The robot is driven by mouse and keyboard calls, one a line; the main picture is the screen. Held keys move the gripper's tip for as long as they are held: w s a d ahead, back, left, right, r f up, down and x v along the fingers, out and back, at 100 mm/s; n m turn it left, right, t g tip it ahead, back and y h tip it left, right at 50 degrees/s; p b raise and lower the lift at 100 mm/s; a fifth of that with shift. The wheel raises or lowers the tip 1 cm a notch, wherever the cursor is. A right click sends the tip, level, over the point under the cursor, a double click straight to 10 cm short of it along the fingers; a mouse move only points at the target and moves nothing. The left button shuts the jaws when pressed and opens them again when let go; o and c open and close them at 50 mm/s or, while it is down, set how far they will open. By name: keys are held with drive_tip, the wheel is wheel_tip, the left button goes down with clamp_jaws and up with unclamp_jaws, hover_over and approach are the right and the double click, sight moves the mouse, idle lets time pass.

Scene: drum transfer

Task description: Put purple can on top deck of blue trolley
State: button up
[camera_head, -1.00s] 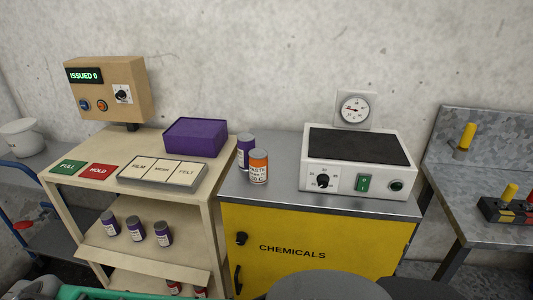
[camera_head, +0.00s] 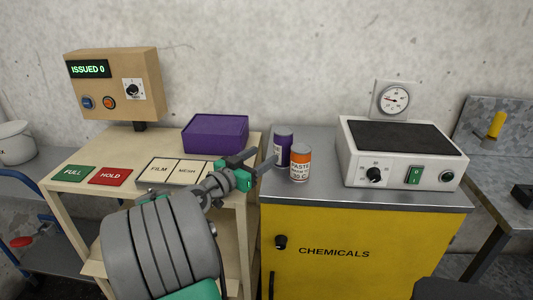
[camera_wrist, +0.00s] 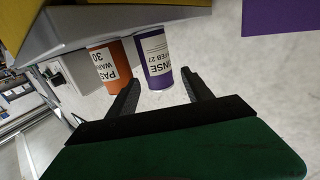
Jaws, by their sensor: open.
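The purple can (camera_head: 284,146) stands upright on the grey top of the yellow chemicals cabinet, behind and left of an orange can (camera_head: 300,164). My gripper (camera_head: 266,163) is open and reaches in from the left, its fingertips close to the purple can. In the wrist view the purple can (camera_wrist: 154,56) appears upside down, ahead of and between the fingertips (camera_wrist: 161,78); contact is not clear.
The orange can also shows right beside the purple one in the wrist view (camera_wrist: 105,65). A white hotplate (camera_head: 400,155) stands to the right. A white bucket (camera_head: 15,143) is far left.

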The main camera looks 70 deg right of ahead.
sight(277, 145)
drive_tip(key=x, duration=0.2)
drive_tip(key=p+x, duration=0.1)
drive_tip(key=x, duration=0.2)
drive_tip(key=r+p+x, duration=0.1)
drive_tip(key=x, duration=0.2)
drive_tip(key=shift+s+a, duration=0.15)
drive_tip(key=shift+s, duration=0.25)
drive_tip(key=shift+c, duration=0.3)
clamp_jaws()
